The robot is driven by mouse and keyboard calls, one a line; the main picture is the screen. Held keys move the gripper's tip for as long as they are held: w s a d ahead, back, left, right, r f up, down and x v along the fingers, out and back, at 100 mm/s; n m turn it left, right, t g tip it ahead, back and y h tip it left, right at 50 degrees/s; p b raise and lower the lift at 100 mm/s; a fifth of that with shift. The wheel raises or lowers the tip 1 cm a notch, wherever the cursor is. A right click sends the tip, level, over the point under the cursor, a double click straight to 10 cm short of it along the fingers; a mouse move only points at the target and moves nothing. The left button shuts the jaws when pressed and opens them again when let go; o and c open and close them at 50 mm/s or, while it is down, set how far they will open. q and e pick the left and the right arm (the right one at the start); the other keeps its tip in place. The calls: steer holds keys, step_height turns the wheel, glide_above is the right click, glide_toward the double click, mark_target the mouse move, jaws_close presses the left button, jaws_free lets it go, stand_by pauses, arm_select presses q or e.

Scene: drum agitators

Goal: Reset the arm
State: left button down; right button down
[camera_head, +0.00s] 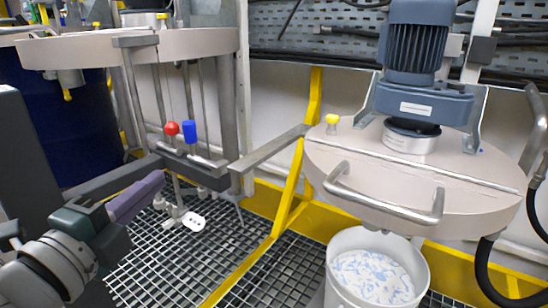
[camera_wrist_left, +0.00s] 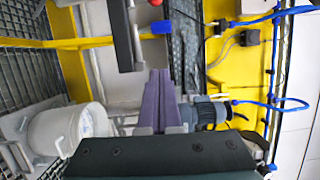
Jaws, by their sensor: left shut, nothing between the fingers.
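My left arm comes in from the lower left in the head view. Its left gripper (camera_head: 157,180) has purple fingers that lie together with nothing between them. The fingers point up and right, towards a dark bracket (camera_head: 190,165) with a red knob (camera_head: 171,128) and a blue knob (camera_head: 189,132). I cannot tell how far apart fingers and bracket are. In the left wrist view the shut gripper (camera_wrist_left: 160,76) points up the picture. My right gripper is not in view.
A round lid (camera_head: 415,180) with a motor (camera_head: 415,45) stands at the right, above a white bucket (camera_head: 350,290) with blue-and-white contents. Another lid (camera_head: 190,45) and a dark blue drum (camera_head: 60,125) are at the left. A yellow frame (camera_head: 297,175) rises over the grating (camera_head: 140,270).

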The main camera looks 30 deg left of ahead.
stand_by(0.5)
arm_select(q)
step_height(320, 180, up, 8)
steer(key=s+d+n+g+p, duration=0.1)
steer(key=d+n+g+p, duration=0.3)
steer(key=n+p, duration=0.6)
steer(key=s+d+r+n+g+h+p, duration=0.4)
steer(key=s+d+r+g+p, duration=0.65)
steer(key=s+p, duration=0.5)
step_height(320, 180, up, 35)
steer(key=p, duration=3.5)
steer(key=shift+w+d, duration=0.3)
steer(key=shift+w, duration=0.15)
